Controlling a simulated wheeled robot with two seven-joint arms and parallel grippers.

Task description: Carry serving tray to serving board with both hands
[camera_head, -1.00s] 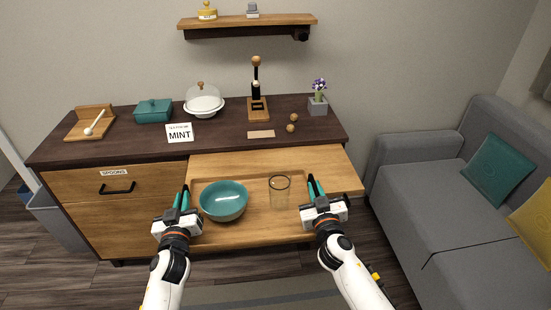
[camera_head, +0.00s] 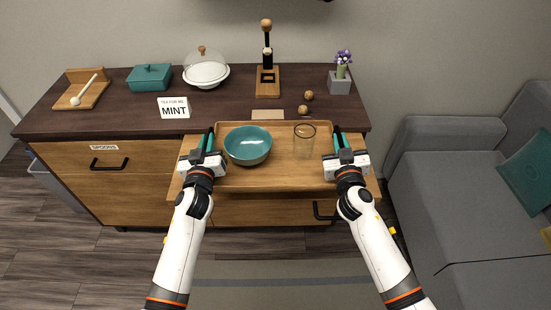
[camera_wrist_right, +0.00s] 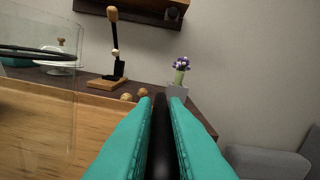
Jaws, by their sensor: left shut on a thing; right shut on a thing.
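The wooden serving tray (camera_head: 290,181) is held level between my two grippers, over the pull-out wooden serving board (camera_head: 373,188) at the cabinet front. A teal bowl (camera_head: 248,145) and a clear glass (camera_head: 304,142) stand upright on it. My left gripper (camera_head: 208,140) is shut at the tray's left end, my right gripper (camera_head: 341,140) at its right end. In the right wrist view, the teal fingers (camera_wrist_right: 161,130) close around a dark bar, with the tray (camera_wrist_right: 45,125) and glass (camera_wrist_right: 38,75) at left. The tray hides most of the board; the gap beneath is not visible.
The dark cabinet top (camera_head: 120,112) holds a MINT sign (camera_head: 173,108), a domed dish (camera_head: 206,72), a teal box (camera_head: 149,77), a wooden stand (camera_head: 267,80), two small balls (camera_head: 303,110) and a flower pot (camera_head: 340,82). A grey sofa (camera_head: 440,180) stands right.

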